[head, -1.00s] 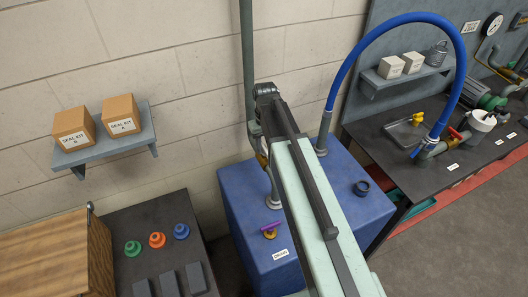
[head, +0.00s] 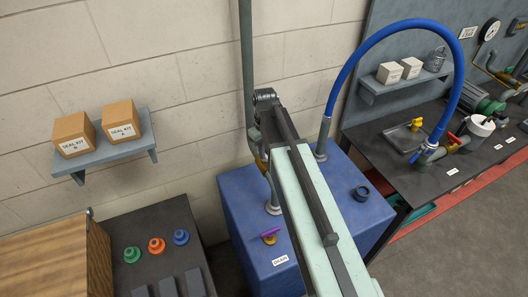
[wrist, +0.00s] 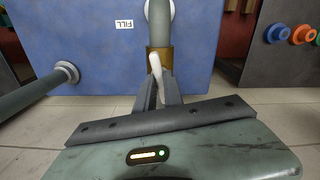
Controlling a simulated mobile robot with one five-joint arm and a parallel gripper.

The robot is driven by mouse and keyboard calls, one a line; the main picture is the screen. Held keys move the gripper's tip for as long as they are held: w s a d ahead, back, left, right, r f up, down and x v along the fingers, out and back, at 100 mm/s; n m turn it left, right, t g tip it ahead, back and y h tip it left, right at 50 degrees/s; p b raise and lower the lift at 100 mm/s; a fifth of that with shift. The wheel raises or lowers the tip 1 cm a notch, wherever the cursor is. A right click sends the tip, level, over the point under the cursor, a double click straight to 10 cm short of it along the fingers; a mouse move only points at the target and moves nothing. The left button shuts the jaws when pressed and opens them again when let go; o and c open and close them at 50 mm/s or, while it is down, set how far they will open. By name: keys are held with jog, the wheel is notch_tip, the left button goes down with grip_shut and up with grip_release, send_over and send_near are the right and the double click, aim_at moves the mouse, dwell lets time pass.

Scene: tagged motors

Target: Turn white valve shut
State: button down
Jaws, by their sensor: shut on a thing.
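The white valve handle (wrist: 155,66) shows in the wrist view as a white lever in front of a brass valve body (wrist: 160,58) on a grey-green pipe (wrist: 159,25). My gripper (wrist: 156,88) is shut on the lever, with its dark fingers on either side of the lower end. The lever points roughly along the pipe, slightly tilted. The pipe runs to the blue tank (wrist: 80,45), near a FILL label (wrist: 125,24). In the head view my arm hides the lever and the fingertips; part of the brass body (head: 262,164) shows beside it.
A purple-handled valve (head: 270,234) sits on the tank by a DRAIN label. A vertical pipe (head: 247,60) stands close to my arm. A blue hose (head: 345,60) arches from tank to bench (head: 395,170). A shelf (head: 105,155) holds seal kit boxes. Open floor lies at lower right.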

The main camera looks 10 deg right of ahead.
jog(key=n, duration=0.4)
jog(key=shift+n, duration=0.3)
jog(key=n, duration=0.3)
jog(key=shift+n, duration=0.3)
jog(key=n, duration=0.3)
jog(key=shift+n, duration=2.1)
jog(key=c, duration=1.5)
grip_release()
jog(key=shift+o, duration=0.2)
jog(key=shift+r, duration=0.1)
